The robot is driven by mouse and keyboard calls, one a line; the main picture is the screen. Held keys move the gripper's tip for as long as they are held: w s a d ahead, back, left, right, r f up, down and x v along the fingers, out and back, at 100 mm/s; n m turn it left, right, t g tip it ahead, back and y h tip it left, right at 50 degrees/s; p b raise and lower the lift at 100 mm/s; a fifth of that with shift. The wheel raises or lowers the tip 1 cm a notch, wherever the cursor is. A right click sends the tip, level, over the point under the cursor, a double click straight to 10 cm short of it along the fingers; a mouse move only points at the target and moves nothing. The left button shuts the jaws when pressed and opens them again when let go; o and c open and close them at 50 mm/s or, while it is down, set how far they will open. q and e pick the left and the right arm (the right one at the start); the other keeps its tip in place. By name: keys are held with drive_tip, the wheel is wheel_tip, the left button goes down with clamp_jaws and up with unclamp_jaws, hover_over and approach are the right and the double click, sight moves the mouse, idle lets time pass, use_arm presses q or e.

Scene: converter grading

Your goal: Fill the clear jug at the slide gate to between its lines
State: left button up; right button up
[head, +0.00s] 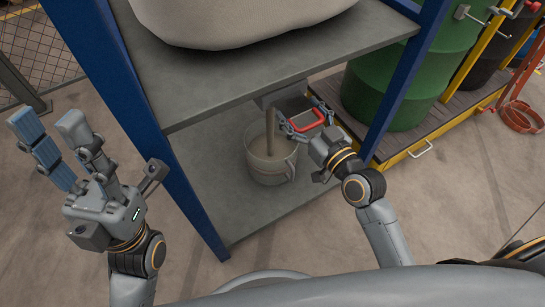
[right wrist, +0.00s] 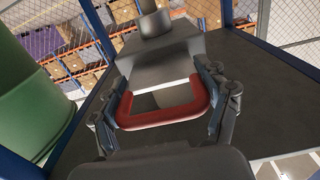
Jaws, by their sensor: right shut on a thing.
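The clear jug (head: 270,166) stands upright on the lower shelf under the slide gate, its handle to the right. A brown stream (head: 270,132) falls from the gate's outlet into it. How full it is against its lines is too small to tell. The slide gate (head: 282,93) hangs below the upper shelf and has a red handle (head: 309,120), also seen in the right wrist view (right wrist: 163,119). My right gripper (head: 302,124) is shut on the red handle, beside and above the jug. My left gripper (head: 45,138) is open and empty, left of the rack.
A pale bulk bag (head: 235,15) sits on the upper shelf (head: 190,92). Blue rack posts (head: 188,207) flank the lower shelf (head: 235,215). The lower shelf is bare around the jug.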

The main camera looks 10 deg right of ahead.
drive_tip(key=shift+x, duration=1.05)
drive_tip(key=o, duration=1.4)
drive_tip(key=shift+w, duration=0.1)
drive_tip(key=shift+o, duration=0.2)
drive_tip(key=v, duration=1.2)
